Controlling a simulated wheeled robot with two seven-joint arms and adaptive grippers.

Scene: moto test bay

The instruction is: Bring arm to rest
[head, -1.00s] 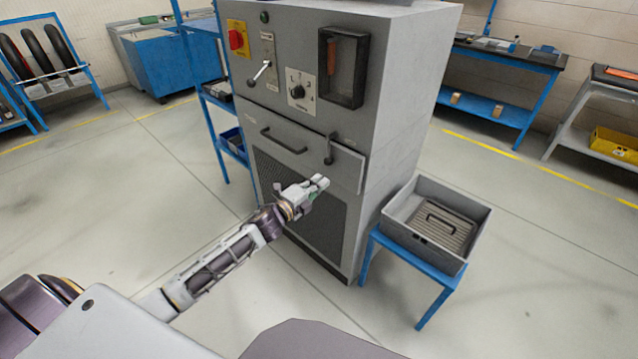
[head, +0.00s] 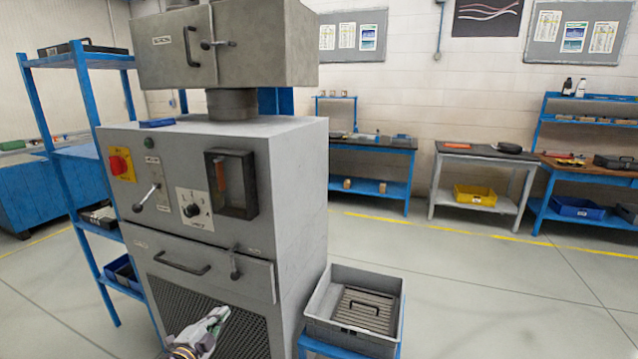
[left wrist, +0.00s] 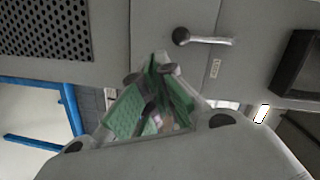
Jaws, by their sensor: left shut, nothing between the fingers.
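My left gripper (head: 216,318) shows at the bottom of the head view, in front of the mesh panel of a grey machine cabinet (head: 300,200). Its fingers are together and empty. In the left wrist view the closed fingertips (left wrist: 160,62) with green pads point at the cabinet front, near a latch handle (left wrist: 205,39). I cannot tell the exact gap to the cabinet. My right gripper is in neither view.
A grey bin (head: 319,310) with a slatted plate (head: 364,312) in it stands on a blue stand (head: 318,345) right of the cabinet. A blue shelf rack (head: 88,165) stands left. Benches line the back wall. The floor at right is clear.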

